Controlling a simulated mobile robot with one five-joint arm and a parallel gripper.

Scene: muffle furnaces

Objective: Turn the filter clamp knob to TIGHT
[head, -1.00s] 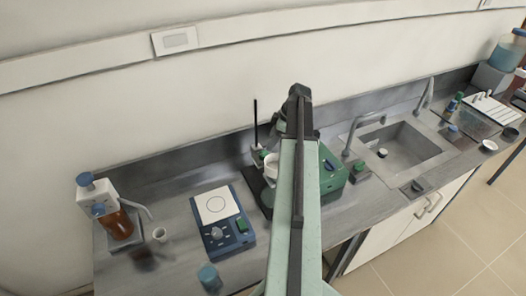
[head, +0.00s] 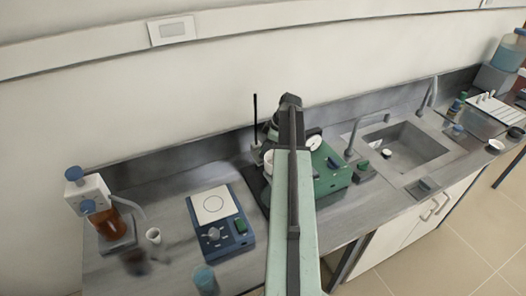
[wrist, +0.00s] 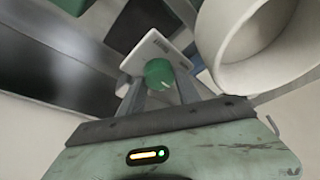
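The green clamp knob (wrist: 158,73) shows in the wrist view on a white plate (wrist: 158,50) with a small dark label too blurred to read. A pale mark shows on the knob's face. My gripper (wrist: 160,88) has its two fingers apart, one on each side of the knob; firm contact is not visible. A large white cup-like funnel (wrist: 262,45) is close on the right. In the head view, my arm hides the gripper and knob, and only part of the white funnel (head: 268,160) shows beside the arm.
A thin dark stand rod (head: 255,118) rises behind the funnel. A green pump box (head: 332,178) with a round gauge (head: 314,142) is right of my arm. A blue balance-like device (head: 220,225) is left. A sink (head: 405,150) lies farther right.

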